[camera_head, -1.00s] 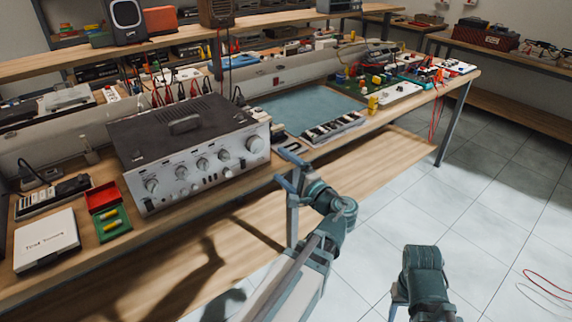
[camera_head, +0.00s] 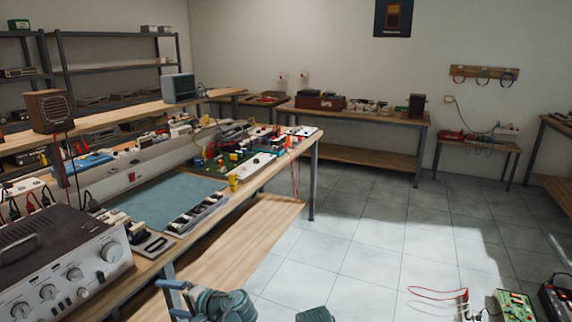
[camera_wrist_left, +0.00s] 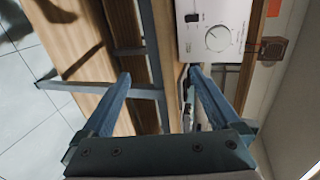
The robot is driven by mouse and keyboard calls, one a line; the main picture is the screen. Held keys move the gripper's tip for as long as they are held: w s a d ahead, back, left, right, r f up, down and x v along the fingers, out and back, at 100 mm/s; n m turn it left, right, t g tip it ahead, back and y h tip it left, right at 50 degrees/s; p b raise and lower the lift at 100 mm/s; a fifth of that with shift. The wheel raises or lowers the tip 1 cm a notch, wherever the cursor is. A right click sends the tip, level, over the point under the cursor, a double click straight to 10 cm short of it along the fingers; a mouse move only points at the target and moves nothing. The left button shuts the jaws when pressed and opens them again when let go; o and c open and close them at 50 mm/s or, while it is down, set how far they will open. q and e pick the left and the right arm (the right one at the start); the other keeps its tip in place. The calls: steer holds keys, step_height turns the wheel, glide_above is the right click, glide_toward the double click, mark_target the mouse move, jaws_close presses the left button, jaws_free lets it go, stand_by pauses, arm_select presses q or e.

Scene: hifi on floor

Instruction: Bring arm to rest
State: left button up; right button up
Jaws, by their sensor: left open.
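My left gripper (camera_head: 172,292) shows at the bottom of the head view, in front of the workbench's (camera_head: 215,222) front edge, with part of my arm beside it. In the left wrist view the left gripper (camera_wrist_left: 157,75) has its two blue-grey fingers spread apart with nothing between them. Beyond the fingers are the bench's metal frame and the hi-fi amplifier's (camera_wrist_left: 215,32) front panel. A small part of my other arm shows at the bottom edge of the head view; its gripper is not seen.
The silver amplifier (camera_head: 62,262) stands on the bench at left, close to my left gripper. A blue-grey mat (camera_head: 165,200) lies beyond it. The tiled floor (camera_head: 365,235) is open at right, with red cables (camera_head: 437,293) and circuit boards (camera_head: 515,303) at the lower right.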

arm_select(q)
steer(key=s+d+f+g+h, duration=0.2)
steer(key=s+d+f+h, duration=0.25)
steer(key=d, duration=0.45)
steer(key=s+d+f+n+g+h, duration=0.1)
steer(key=s+d+f+g+h, duration=0.15)
steer(key=d+f+h, duration=0.4)
steer(key=s+d+f+g+h, duration=0.1)
steer(key=s+d+f, duration=0.35)
steer(key=d, duration=0.55)
step_height(320, 180, up, 19)
steer(key=p, duration=1.8)
steer(key=shift+w, duration=0.15)
steer(key=shift+a+f, duration=0.1)
